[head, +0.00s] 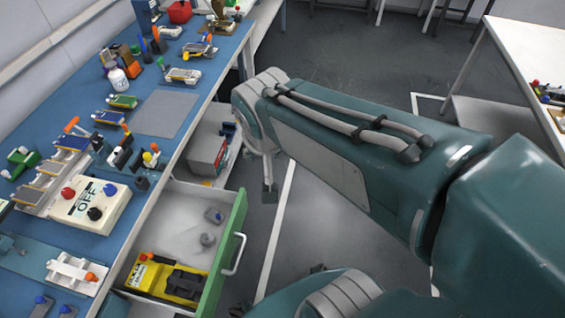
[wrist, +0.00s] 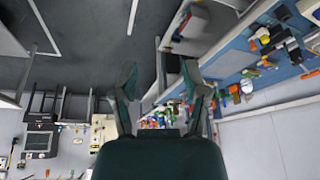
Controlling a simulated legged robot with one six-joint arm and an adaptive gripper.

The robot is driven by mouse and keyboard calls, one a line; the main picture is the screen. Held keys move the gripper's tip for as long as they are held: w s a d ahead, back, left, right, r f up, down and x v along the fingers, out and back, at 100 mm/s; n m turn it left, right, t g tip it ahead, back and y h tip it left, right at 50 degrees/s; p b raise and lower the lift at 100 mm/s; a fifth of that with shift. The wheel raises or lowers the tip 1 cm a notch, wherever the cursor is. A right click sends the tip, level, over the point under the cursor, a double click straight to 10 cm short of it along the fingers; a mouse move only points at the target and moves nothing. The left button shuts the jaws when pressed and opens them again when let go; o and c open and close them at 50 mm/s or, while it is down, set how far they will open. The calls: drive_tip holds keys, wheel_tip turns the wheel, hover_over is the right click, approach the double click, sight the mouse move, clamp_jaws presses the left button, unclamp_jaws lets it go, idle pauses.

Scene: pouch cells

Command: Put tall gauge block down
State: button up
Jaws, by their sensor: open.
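My gripper (wrist: 161,82) shows in the wrist view with its two dark fingers spread apart. It is open and nothing is visible between the fingers. In the head view my arm reaches across the floor beside the bench, and my gripper is mostly hidden behind it. I cannot pick out the tall gauge block with certainty. A small grey block (head: 214,216) and a grey rounded piece (head: 208,239) lie apart in the open drawer (head: 182,203), clear of my gripper.
The blue workbench (head: 204,88) is crowded with tools, fixtures and a white switch box (head: 89,204). A grey mat (head: 165,113) on it is bare. A yellow and black device (head: 167,279) sits at the drawer's front. A white table (head: 524,52) stands right; floor lies between.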

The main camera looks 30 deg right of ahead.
drive_tip(key=s+r+n+t+y, duration=0.1)
drive_tip(key=s+r+n, duration=0.1)
drive_tip(key=s, duration=0.5)
drive_tip(key=shift+d+r+n, duration=0.3)
drive_tip(key=shift+d+n, duration=0.15)
drive_tip(key=shift+n, duration=0.15)
drive_tip(key=shift+c, duration=0.4)
